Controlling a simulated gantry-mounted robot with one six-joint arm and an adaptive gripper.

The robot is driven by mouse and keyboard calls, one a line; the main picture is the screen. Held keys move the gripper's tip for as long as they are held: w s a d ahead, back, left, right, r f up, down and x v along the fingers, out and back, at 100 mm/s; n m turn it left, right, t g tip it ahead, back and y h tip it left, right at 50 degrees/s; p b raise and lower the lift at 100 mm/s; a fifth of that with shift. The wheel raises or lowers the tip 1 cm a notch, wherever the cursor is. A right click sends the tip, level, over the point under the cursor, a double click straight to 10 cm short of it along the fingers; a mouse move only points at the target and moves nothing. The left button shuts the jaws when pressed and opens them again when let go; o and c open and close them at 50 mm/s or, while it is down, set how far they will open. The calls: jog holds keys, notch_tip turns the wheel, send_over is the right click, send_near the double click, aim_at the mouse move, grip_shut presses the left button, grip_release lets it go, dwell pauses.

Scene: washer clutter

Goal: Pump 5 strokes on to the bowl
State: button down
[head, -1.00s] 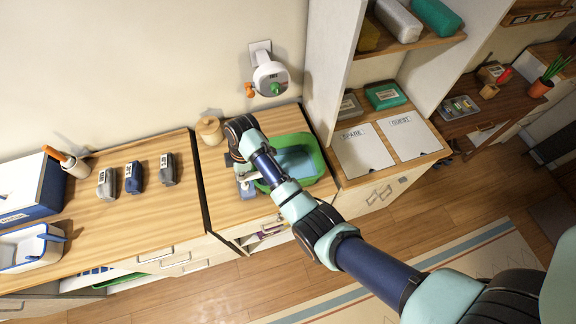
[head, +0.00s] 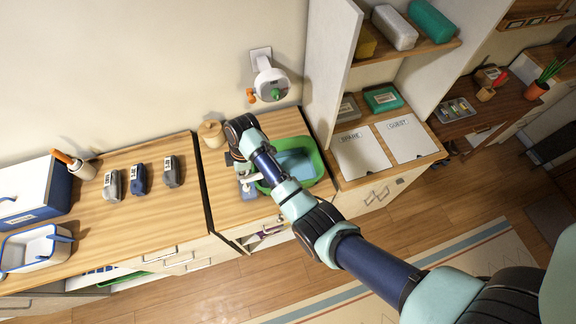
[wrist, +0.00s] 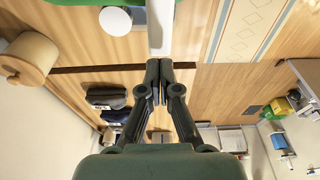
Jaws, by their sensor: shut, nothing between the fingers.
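The green bowl (head: 318,155), with a pale blue inside, sits on the wooden counter, partly covered by my arm in the head view. A strip of green rim (wrist: 85,2) shows at the top of the wrist view. A small blue-grey and white dispenser (head: 249,187) stands at the bowl's left side, partly hidden by my wrist. In the wrist view, a round white part (wrist: 115,20) and a white bar (wrist: 160,28) show just beyond my gripper (wrist: 155,68). My gripper's fingers are together and empty. I cannot tell whether they touch the white bar.
A white wall unit (head: 270,83) hangs above the bowl. A tall shelf (head: 333,70) rises at right.

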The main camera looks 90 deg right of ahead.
jog(key=shift+f, duration=0.15)
dwell(0.4)
jog(key=shift+f+b, duration=1.1)
jog(key=shift+f, duration=0.5)
notch_tip(320, 180, up, 4)
jog(key=p, duration=0.3)
jog(key=shift+f+p, duration=0.2)
jog(key=shift+p, duration=0.15)
jog(key=shift+f, duration=0.2)
